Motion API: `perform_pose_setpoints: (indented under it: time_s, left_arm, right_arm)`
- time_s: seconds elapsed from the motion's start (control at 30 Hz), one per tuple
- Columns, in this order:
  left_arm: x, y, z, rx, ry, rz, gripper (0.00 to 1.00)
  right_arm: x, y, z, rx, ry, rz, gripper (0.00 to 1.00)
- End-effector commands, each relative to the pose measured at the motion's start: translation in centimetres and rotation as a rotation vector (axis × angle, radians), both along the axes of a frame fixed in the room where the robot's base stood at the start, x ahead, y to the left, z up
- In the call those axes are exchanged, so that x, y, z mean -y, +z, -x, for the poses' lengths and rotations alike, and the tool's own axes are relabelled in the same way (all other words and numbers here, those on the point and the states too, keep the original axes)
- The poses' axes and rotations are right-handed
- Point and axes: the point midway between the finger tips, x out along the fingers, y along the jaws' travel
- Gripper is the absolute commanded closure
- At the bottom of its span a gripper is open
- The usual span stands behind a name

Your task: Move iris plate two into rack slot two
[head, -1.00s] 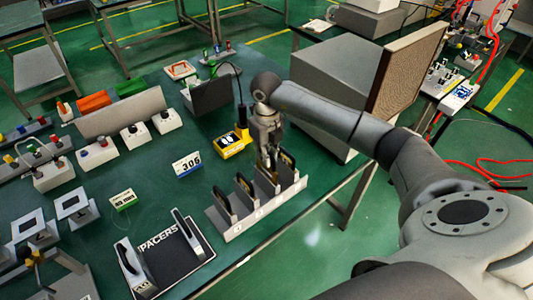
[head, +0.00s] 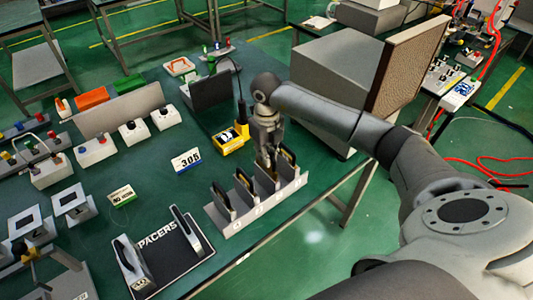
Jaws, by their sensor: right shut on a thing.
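The grey slotted rack (head: 237,227) stands near the table's front edge, with several upright dividers and dark plates with brass-coloured parts standing in it. My right gripper (head: 270,162) points down over the rack's right half, among the upright plates. It is shut on a dark plate, taken to be an iris plate, which is mostly hidden by the fingers and the neighbouring plates. I cannot tell which slot it is over or how deep it sits. The marks on the rack's front are too small to read surely. My left gripper is not in view.
A black tray marked SPACERS (head: 173,262) lies left of the rack. A numbered card (head: 186,160) and a yellow device (head: 229,141) stand behind it. A large grey box (head: 325,95) with a brown panel stands right of my gripper. Bare green table lies between card and tray.

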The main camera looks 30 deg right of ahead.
Motion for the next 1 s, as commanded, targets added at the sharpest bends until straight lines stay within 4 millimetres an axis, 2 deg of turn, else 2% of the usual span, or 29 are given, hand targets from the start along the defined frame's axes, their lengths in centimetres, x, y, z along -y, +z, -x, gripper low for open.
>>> perform_pose_setpoints:
  time_s: [1.0]
  left_arm:
    - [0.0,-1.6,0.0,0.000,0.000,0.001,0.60]
  right_arm:
    - [0.0,-2.0,-0.1,0.002,-0.001,0.000,1.00]
